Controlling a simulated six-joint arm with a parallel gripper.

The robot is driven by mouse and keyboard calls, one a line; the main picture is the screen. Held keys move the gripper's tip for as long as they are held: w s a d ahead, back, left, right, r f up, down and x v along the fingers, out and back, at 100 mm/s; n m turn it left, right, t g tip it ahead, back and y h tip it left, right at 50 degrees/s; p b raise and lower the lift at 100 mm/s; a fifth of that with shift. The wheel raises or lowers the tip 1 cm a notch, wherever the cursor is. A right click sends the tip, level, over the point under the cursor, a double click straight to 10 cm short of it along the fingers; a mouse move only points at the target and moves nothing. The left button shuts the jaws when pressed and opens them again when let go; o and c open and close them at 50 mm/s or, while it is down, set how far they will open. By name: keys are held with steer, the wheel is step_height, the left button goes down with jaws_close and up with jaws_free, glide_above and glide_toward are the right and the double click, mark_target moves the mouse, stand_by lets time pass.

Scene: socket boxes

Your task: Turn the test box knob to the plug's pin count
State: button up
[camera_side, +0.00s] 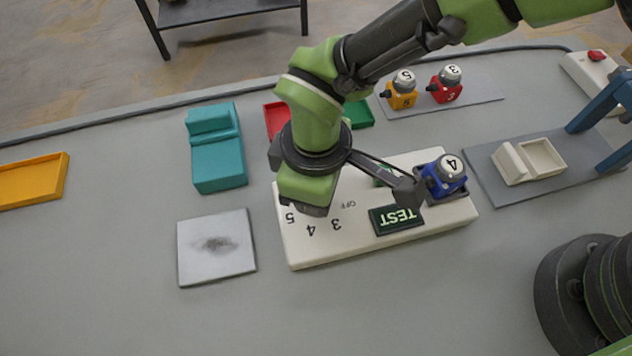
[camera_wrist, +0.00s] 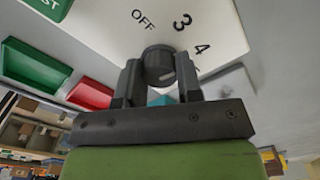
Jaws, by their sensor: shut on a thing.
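The white test box (camera_side: 350,240) lies mid-table, with printed marks OFF, 3, 4 and 5 and a dark TEST panel (camera_side: 397,219) with pale green letters. A blue plug (camera_side: 446,188) with a silver cap marked 4 sits upright at the box's right end. My gripper (camera_side: 312,207) is over the box's left part and hides the knob in the side view. In the wrist view, my gripper (camera_wrist: 160,75) is shut on the dark round knob (camera_wrist: 158,58), one finger on each side. A short light mark shows on the knob, but which number it points to is unclear.
An orange plug (camera_side: 402,92) marked 5 and a red plug (camera_side: 446,86) marked 3 stand on a grey mat behind. A teal block (camera_side: 216,150), a grey smudged plate (camera_side: 216,245) and an orange tray (camera_side: 30,182) lie left. A cream tray (camera_side: 540,158) lies right. The front table is clear.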

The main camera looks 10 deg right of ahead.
steer(key=shift+m, duration=1.2)
steer(key=o, duration=0.9)
steer(key=shift+o, duration=0.2)
steer(key=shift+r, duration=0.1)
step_height(320, 180, up, 10)
